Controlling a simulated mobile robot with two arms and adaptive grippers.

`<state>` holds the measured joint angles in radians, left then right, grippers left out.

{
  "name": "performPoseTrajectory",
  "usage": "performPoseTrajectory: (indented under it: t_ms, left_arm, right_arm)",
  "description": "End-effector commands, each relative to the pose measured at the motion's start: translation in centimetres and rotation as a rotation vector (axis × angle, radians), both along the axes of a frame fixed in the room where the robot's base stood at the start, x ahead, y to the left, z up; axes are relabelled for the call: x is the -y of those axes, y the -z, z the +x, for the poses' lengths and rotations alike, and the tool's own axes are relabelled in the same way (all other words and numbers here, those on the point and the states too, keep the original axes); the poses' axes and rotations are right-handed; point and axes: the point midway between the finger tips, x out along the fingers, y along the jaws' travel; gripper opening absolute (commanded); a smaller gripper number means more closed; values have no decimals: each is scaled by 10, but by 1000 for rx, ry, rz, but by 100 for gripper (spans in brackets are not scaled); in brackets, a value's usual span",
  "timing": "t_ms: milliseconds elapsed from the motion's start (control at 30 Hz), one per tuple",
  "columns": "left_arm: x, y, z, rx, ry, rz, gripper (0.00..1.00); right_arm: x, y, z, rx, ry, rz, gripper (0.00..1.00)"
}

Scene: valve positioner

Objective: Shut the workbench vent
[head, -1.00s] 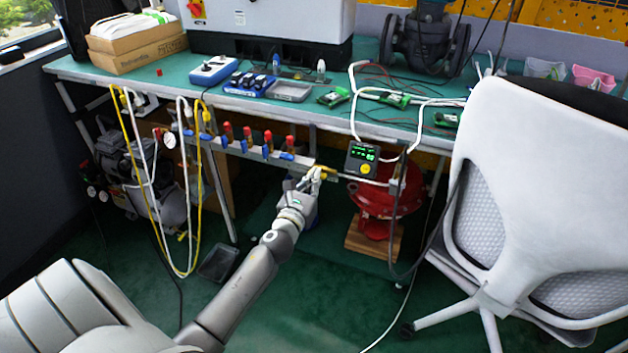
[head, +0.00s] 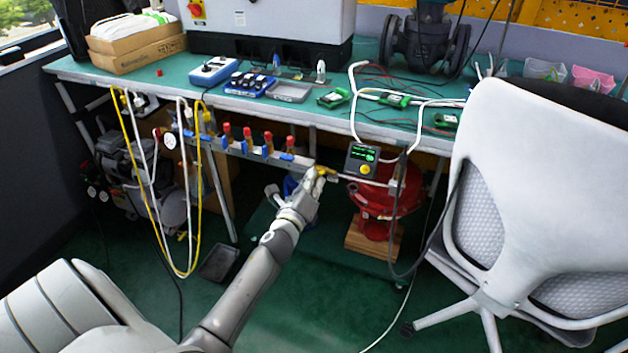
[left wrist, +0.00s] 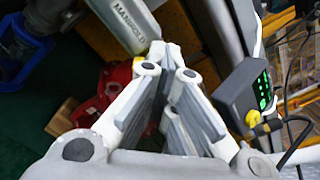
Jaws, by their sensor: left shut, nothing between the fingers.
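The manifold bar (head: 232,148), with red and blue valve handles (head: 268,139), runs under the bench's front edge. The left wrist view shows its grey body lettered MANIFOLD (left wrist: 122,22). A small yellow fitting or handle (head: 327,171) is at the bar's right end; I cannot tell whether it is the vent. My left gripper (head: 318,181) is shut and empty, its fingertips close to this yellow part; contact is unclear. In the left wrist view the gripper's fingers (left wrist: 168,68) come together and hide what is behind them. My right gripper is not in view.
A positioner box with a lit green screen (head: 362,158) hangs right of the gripper, above a red valve actuator (head: 378,200). Yellow and white hoses (head: 190,230) hang at left. A white office chair (head: 530,190) blocks the right. The green bench top (head: 120,80) is above.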

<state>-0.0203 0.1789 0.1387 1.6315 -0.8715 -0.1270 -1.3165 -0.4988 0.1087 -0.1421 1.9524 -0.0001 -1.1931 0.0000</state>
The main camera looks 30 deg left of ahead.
Motion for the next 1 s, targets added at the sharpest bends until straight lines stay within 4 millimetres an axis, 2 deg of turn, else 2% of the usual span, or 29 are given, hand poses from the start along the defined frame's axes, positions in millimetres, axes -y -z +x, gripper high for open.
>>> performPoseTrajectory:
  t_ms: [367, 600, 1000]
  left_arm:
    - [0, 3, -1, 78, -2, -352, 0]
    - [0, 3, -1, 125, -3, -549, 0]
    - [0, 4, -1, 173, -4, -750, 0]
  right_arm:
    - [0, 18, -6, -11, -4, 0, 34]
    - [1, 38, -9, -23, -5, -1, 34]
    - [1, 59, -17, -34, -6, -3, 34]
